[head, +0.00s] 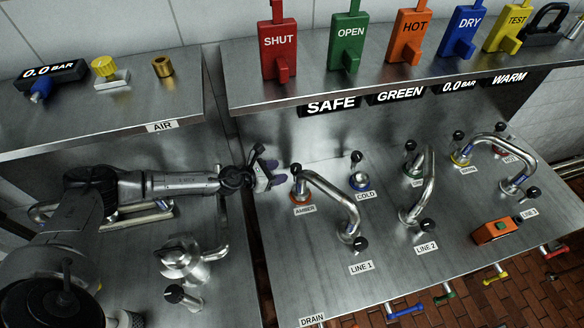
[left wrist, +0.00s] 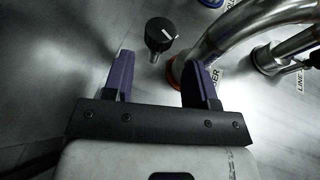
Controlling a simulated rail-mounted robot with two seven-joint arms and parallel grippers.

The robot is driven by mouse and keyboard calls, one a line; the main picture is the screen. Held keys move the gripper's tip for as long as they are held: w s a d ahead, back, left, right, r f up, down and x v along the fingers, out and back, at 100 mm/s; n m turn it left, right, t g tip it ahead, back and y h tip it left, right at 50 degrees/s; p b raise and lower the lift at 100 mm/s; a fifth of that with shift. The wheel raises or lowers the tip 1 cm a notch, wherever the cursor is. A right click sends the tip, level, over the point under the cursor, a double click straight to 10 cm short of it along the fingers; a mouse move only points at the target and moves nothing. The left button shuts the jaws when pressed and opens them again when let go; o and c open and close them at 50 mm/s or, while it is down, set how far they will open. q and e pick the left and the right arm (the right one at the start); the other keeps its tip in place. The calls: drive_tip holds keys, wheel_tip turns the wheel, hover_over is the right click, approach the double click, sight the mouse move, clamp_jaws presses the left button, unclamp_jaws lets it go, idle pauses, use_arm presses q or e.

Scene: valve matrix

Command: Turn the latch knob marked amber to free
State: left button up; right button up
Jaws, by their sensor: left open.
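The amber latch knob (head: 296,168) is a small black knob with a white pointer line, on a short metal stem beside the orange-ringed port. The AMBER label (head: 304,210) lies in front of that port. In the left wrist view the knob (left wrist: 161,34) is just beyond the purple fingertips, roughly between their lines, and apart from them. My left gripper (head: 270,167) is open and empty, just left of the knob. In the left wrist view its fingers (left wrist: 160,75) are spread. A curved steel pipe (head: 335,200) rises from the amber port. My right gripper is not in view.
The COLD port (head: 360,180) and its black knob stand to the right. A shelf (head: 400,75) with coloured tags overhangs the back. Its displays (head: 332,105) read SAFE, GREEN, 0.0 BAR and WARM. Bare panel (head: 290,265) lies in front of the amber port.

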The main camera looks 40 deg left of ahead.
sight(292, 170)
use_arm(q)
drive_tip(key=shift+x, duration=3.05)
drive_tip(key=shift+c, duration=0.2)
drive_tip(key=c, duration=0.6)
drive_tip(key=n+y+p, duration=0.1)
drive_tip(key=p, duration=0.2)
drive_tip(key=shift+d+r, duration=0.1)
drive_tip(key=shift+r, duration=0.05)
drive_tip(key=shift+f+n+y, duration=0.2)
drive_tip(key=shift+n+y, duration=0.1)
drive_tip(key=shift+y, duration=0.1)
drive_tip(key=o, duration=0.6)
drive_tip(key=shift+o, duration=0.2)
